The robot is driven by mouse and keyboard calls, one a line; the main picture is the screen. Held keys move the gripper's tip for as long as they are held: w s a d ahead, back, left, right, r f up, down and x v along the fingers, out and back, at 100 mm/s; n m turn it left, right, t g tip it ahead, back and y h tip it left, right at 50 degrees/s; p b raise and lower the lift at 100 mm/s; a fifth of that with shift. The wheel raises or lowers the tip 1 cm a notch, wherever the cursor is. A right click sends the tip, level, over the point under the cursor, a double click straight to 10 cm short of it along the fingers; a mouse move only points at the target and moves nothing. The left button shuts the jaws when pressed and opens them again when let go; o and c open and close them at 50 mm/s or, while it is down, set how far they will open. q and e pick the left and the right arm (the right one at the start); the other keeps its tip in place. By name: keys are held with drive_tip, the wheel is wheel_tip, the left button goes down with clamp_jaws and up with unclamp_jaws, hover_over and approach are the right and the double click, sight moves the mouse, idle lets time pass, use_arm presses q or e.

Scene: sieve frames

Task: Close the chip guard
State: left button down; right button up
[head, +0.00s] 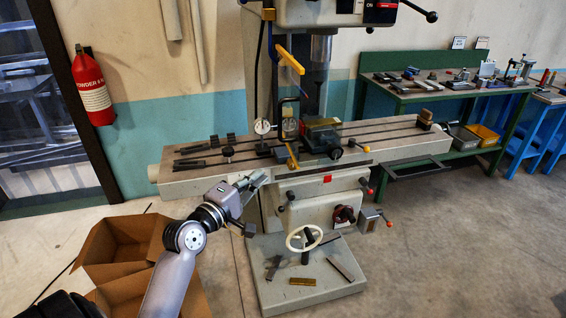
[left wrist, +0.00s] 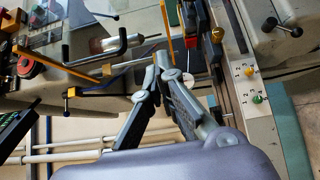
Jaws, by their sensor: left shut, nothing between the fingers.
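The chip guard (head: 335,98) appears to be the see-through tinted panel beside the milling machine's spindle (head: 320,48), above the table. A yellow bar (head: 290,60) on a blue rod stands just left of it. I cannot tell clearly how far the guard is swung. My left gripper (head: 262,178) is shut and empty, in front of the machine table's front edge, below and left of the guard and apart from it. In the left wrist view, its fingers (left wrist: 164,62) come together near a dark bent handle (left wrist: 105,47) and a yellow rod (left wrist: 98,88). My right gripper is out of view.
The machine table (head: 400,150) carries a vise (head: 322,135) and clamps. Levers and a handwheel (head: 304,238) stick out below it. Open cardboard boxes (head: 118,245) stand on the floor at left. A green bench (head: 450,95) with tools is at right. The right floor is clear.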

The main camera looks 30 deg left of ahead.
use_arm(q)
drive_tip(key=p, duration=0.1)
approach(294, 156)
drive_tip(key=w+a, duration=0.2)
drive_tip(key=a, duration=0.1)
drive_tip(key=w+d, duration=0.1)
drive_tip(key=w+d+p, duration=0.1)
drive_tip(key=shift+w+d+r, duration=0.1)
drive_tip(key=shift+w+d, duration=0.1)
drive_tip(key=shift+d, duration=0.2)
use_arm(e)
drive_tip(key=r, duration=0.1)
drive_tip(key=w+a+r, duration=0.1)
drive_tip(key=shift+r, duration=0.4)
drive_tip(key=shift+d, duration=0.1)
use_arm(q)
drive_tip(key=shift+w+d, duration=0.1)
drive_tip(key=shift+d, duration=0.05)
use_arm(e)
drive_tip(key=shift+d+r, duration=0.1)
